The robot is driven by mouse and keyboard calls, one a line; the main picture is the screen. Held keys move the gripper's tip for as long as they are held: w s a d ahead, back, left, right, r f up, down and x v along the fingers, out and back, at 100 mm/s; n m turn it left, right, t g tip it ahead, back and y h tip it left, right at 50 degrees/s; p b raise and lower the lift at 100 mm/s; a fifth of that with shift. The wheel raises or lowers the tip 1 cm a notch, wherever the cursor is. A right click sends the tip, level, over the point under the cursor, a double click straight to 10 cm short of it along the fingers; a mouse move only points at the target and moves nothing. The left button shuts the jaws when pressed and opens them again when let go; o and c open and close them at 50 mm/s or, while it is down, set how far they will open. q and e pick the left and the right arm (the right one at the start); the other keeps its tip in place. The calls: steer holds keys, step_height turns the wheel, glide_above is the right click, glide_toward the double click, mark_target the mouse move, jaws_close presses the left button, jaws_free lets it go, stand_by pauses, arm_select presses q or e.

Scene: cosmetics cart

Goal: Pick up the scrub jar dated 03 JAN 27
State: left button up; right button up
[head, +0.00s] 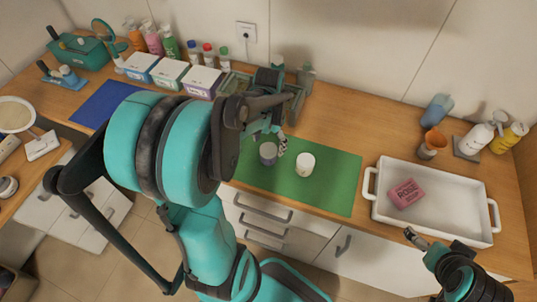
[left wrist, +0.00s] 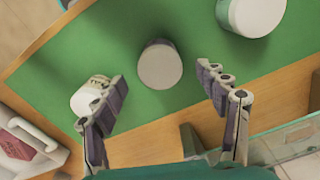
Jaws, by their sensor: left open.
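Jars stand on a green mat (head: 338,190). In the head view a greyish jar (head: 268,153) is at my left gripper (head: 272,140), with a white jar (head: 305,165) to its right. In the left wrist view my left gripper (left wrist: 168,92) is open. A pale-lidded jar (left wrist: 160,65) stands between and just beyond its fingertips. A second jar (left wrist: 90,97) is partly behind the left finger, its print too small to read. A third jar (left wrist: 254,14) is at the top right. No date is legible. My right gripper (head: 414,236) is at the lower right, its jaws unclear.
A white tray (head: 455,222) with a pink soap box (head: 406,194) stands right of the mat. Bottles (head: 478,135) stand behind it. White boxes (head: 171,73) and bottles line the back left. A blue mat (head: 98,105) is at the left. My arm hides part of the counter.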

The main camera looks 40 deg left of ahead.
mark_target(269, 148)
arm_select(q)
step_height(269, 148, down, 4)
steer(key=shift+w+b, duration=0.1)
steer(key=shift+b, duration=0.5)
steer(key=c, duration=1.3)
steer(key=shift+r, duration=0.15)
